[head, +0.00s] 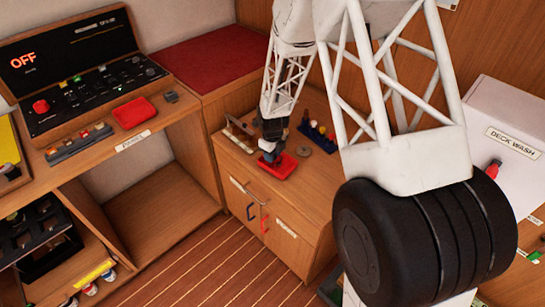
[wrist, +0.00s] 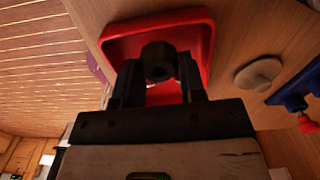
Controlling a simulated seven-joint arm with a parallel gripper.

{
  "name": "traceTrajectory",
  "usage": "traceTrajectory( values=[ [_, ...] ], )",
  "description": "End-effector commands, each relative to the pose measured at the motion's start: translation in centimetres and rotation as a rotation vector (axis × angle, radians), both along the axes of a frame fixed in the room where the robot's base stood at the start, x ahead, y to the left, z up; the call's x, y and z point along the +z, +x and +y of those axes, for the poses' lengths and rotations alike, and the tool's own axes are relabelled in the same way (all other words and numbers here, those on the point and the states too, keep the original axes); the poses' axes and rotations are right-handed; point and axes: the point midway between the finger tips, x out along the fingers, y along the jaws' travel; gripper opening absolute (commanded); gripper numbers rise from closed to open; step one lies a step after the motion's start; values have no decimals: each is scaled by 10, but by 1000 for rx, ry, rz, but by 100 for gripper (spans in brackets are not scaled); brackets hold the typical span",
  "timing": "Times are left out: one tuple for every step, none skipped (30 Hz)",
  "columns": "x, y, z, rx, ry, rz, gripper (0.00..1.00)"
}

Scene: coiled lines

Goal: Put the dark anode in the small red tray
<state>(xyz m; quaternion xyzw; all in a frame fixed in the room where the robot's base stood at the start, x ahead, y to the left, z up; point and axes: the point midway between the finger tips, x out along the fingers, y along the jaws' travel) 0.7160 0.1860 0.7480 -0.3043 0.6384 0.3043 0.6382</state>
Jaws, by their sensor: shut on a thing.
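The small red tray (head: 282,167) sits on the wooden cabinet top. My gripper (head: 269,156) is over its left part in the head view, pointing down. In the wrist view the tray (wrist: 206,50) lies behind the fingers. My gripper (wrist: 160,84) is shut there on the dark anode (wrist: 158,58), a dark round piece with a hole in its end. The anode is held within the tray's outline. I cannot tell whether it touches the tray floor. In the head view the anode is too small and dark to tell from my fingers.
A grey disc (head: 303,150) and a blue rack (head: 317,136) with several items stand behind the tray. A wooden holder (head: 238,133) stands at the left. The wrist view also shows the disc (wrist: 258,76) and part of the rack (wrist: 291,98). A front edge borders the cabinet top.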

Motion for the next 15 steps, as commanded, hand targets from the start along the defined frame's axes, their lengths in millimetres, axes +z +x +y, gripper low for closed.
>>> traceTrajectory(
  values=[
    [-5, 0, 0, 0, 0, 1, 10],
    [-8, 0, 0, 0, 0, 1, 10],
    [-11, 0, 0, 0, 0, 0, 10],
    [-12, 0, 0, 0, 0, 0, 10],
    [-13, 0, 0, 0, 0, 0, 10],
    [-14, 0, 0, 0, 0, 0, 10],
    [-15, 0, 0, 0, 0, 0, 10],
    [-15, 0, 0, 0, 0, 0, 10],
    [-15, 0, 0, 0, 1, -1, 10],
    [-15, 0, 0, 0, 1, -1, 10],
    [-15, 0, 0, 0, 1, -1, 10],
    [-15, 0, 0, 0, 1, -1, 10],
    [-15, 0, 0, 0, 1, -1, 10],
    [-15, 0, 0, 0, 1, -1, 10],
    [-15, 0, 0, 0, 0, 0, 10]
  ],
)
